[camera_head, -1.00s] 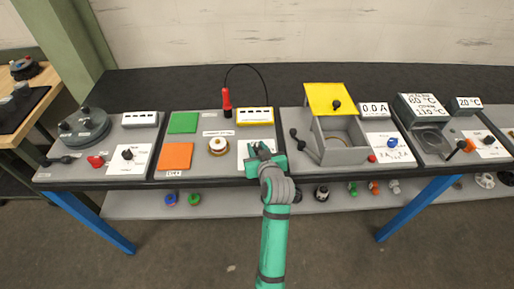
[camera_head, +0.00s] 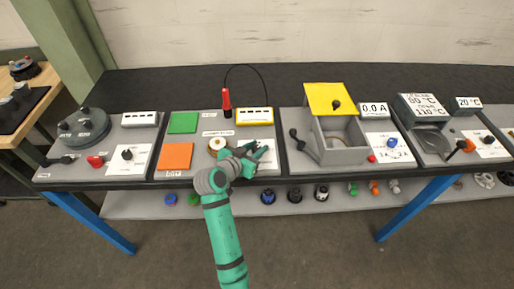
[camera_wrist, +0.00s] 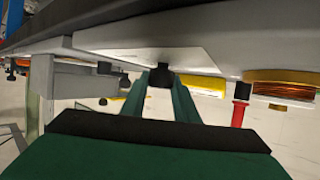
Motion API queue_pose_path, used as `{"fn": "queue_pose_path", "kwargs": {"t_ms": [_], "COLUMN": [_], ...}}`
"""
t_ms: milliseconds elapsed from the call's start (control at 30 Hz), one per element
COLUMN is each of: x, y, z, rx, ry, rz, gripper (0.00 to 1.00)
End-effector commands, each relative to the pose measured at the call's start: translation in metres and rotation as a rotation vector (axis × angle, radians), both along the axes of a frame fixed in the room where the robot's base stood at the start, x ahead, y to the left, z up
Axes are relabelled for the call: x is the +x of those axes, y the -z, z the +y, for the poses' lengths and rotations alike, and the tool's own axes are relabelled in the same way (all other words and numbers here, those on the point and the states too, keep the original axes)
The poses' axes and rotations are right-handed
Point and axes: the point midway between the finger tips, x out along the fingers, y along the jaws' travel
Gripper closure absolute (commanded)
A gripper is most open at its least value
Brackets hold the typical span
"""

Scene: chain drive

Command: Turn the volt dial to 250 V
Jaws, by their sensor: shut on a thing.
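The volt dial (camera_wrist: 160,76) shows in the wrist view as a dark knob on a white plate (camera_wrist: 150,50). My gripper (camera_wrist: 160,84) is shut on it, with a green finger on each side. In the head view my gripper (camera_head: 258,150) reaches in from the left over the white dial plate (camera_head: 268,164). There it hides the dial, so neither its pointer nor the voltage marks can be read.
A yellow-framed meter (camera_head: 254,116) and a red probe (camera_head: 226,100) stand behind the dial. A copper-wound coil (camera_head: 216,144) sits close to its left, beside my wrist. An open grey box (camera_head: 340,148) with a yellow lid (camera_head: 331,98) stands to the right.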

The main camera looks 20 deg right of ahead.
Motion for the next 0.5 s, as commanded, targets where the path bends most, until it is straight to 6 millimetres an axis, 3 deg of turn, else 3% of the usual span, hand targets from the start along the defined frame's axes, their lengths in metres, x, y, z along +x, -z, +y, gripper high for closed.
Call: {"fn": "queue_pose_path", "kwargs": {"t_ms": [500], "x": [0.0009], "y": [0.0005], "z": [0.0008], "rx": [0.001], "ry": [0.304], "rz": [0.002], "gripper": [0.95]}}
